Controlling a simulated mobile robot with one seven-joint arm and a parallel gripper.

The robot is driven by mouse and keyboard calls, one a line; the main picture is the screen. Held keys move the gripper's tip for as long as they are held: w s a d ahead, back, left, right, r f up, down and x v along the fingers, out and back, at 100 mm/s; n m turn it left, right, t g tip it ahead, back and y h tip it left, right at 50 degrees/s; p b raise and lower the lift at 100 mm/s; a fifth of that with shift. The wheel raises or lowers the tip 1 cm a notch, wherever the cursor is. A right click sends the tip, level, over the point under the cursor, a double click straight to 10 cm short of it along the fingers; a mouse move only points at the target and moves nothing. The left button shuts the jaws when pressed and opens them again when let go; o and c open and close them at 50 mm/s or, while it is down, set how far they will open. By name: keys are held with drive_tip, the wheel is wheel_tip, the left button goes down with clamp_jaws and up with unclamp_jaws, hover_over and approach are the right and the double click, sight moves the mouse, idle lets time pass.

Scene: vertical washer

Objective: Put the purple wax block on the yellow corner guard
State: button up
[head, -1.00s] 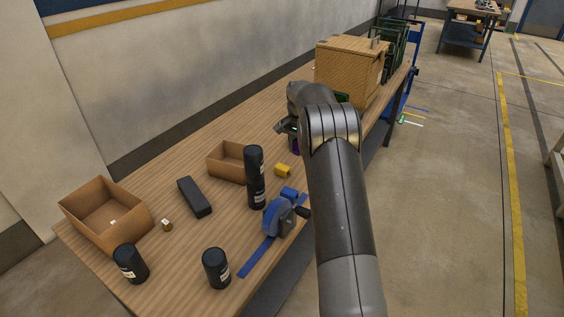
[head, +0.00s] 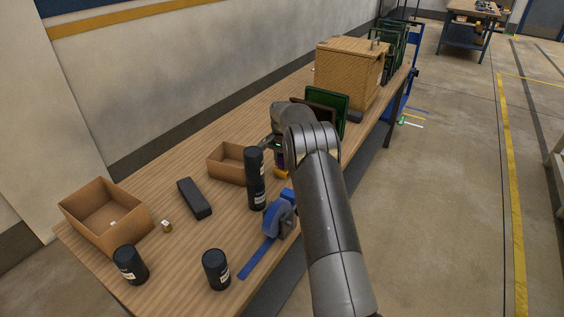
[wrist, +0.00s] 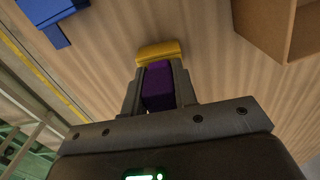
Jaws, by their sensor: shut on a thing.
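The purple wax block (wrist: 158,86) is held between the two fingers of my gripper (wrist: 158,80) in the wrist view. In the head view a sliver of the purple block (head: 280,160) shows below my wrist. The yellow corner guard (wrist: 160,52) lies on the table just beyond the fingertips in the wrist view. In the head view the yellow guard (head: 281,174) shows directly below the block, partly hidden by my arm. I cannot tell whether the block touches the guard.
A tall black bottle (head: 255,180) and a blue tape dispenser (head: 279,219) stand close to my gripper. An open cardboard box (head: 226,164) is to the left. A green-framed panel (head: 341,105) and a wooden crate (head: 345,75) stand behind.

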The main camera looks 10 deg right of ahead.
drive_tip(key=shift+f, duration=0.15)
drive_tip(key=o, duration=1)
wheel_tip(320, 180, up, 12)
drive_tip(key=shift+r, duration=0.1)
drive_tip(key=s+a+r+n+t, duration=0.3)
drive_tip(key=s+r+n, duration=0.1)
drive_tip(key=s+r, duration=1.75)
drive_tip(key=s+f+n+t, duration=0.1)
drive_tip(key=s+f, duration=0.2)
drive_tip(key=s, duration=0.7)
drive_tip(key=s+a+f+n, duration=0.1)
drive_tip(key=s+f+n, duration=0.1)
drive_tip(key=s, duration=0.8)
drive_tip(key=s+a+f+n+t, duration=0.1)
drive_tip(key=s+f+n, duration=0.1)
drive_tip(key=s, duration=0.8)
drive_tip(key=shift+a+f+t, duration=0.2)
drive_tip(key=shift+f+t, duration=0.1)
drive_tip(key=shift+f, duration=0.5)
